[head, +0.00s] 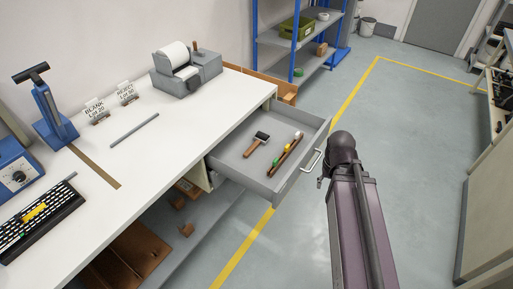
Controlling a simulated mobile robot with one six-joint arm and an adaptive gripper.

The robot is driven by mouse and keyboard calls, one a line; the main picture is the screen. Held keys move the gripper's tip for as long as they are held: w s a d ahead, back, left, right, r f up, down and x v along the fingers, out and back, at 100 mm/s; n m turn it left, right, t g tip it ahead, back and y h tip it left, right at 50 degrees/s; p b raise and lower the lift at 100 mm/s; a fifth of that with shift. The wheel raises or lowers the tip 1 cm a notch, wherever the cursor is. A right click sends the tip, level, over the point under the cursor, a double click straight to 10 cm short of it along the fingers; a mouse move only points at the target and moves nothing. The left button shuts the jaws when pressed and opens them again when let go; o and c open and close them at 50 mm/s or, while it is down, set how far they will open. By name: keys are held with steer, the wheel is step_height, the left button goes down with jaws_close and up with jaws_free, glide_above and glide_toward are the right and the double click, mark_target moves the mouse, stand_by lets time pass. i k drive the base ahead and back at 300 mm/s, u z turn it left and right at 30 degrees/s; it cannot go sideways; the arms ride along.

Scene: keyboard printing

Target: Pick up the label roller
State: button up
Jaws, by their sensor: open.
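A small roller (262,136) with a dark head and a wooden handle lies in the open grey drawer (230,167), left of the middle of its floor. It looks like the label roller. My arm (356,220) rises from the bottom of the head view to a dark joint, just right of the drawer's handle. A small dark part shows at the left edge of the arm, too little to tell what it is. My gripper cannot be made out; the arm hides what lies behind it. Nothing touches the roller.
A wooden strip with coloured pieces (285,155) lies right of the roller in the drawer. The white bench (140,159) carries a label printer (187,70), signs, a grey bar and a keyboard (40,215). Open floor (400,130) lies to the right.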

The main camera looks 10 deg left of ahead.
mark_target(249, 151)
steer(key=z, duration=0.85)
steer(key=k, duration=0.9)
steer(key=u, duration=1.3)
steer(key=i, duration=0.45)
steer(key=z, duration=0.25)
